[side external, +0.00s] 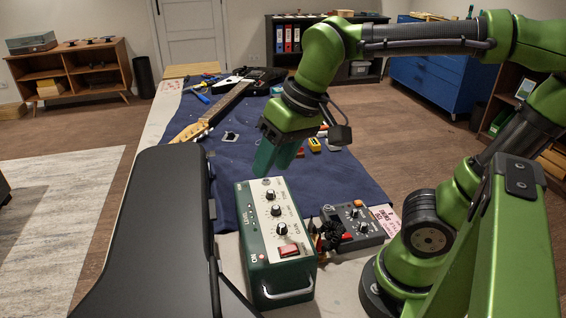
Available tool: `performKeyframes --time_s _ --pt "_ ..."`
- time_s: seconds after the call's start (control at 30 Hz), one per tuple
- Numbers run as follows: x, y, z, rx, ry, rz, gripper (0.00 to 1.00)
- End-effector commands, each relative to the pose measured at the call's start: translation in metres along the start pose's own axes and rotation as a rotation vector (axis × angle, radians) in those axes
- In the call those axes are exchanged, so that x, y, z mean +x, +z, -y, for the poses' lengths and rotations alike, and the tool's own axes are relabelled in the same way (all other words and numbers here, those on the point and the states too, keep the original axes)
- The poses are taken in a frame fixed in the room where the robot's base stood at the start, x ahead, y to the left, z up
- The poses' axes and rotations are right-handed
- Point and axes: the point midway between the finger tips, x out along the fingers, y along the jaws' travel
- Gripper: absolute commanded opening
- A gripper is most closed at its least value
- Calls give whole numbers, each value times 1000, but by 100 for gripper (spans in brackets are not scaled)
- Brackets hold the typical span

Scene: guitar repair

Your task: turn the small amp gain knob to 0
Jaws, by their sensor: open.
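The small amp (244,238) is a dark green box with a white top panel, standing on the bench at front center. Its panel has a row of black knobs, a red switch and a metal handle at the near end. The nearest knob (281,228) seems to be the gain knob, as small lettering beside it looks like GAIN. Its exact pointer setting is too small to read. My gripper (274,168) points down above the far end of the amp, beyond the knobs. Its green fingers are apart with nothing visible between them, and it appears clear of the knobs.
A black case (145,235) stands close along the amp's left. A dark pedal (353,225) and a tangle of small dark and red items (328,236) lie to its right. A guitar (230,100), tools and a yellow item (314,144) lie behind on the blue mat (335,175).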

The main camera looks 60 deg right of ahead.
Motion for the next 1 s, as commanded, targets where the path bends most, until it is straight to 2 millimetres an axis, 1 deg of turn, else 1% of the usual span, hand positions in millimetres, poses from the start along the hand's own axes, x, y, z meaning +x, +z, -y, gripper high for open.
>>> performKeyframes --time_s 0.03,0.2,0.37,0.47,0.57,0.67,1.0 --pt "-6 -3 10 6 42 60 45" --pt "-32 -4 24 120 186 194 45" --pt "-52 0 23 244 259 242 45" --pt "-54 6 21 284 277 264 45" --pt "-47 10 19 293 281 271 45" --pt "-34 14 16 292 281 272 45" --pt "35 37 -2 291 280 274 45"
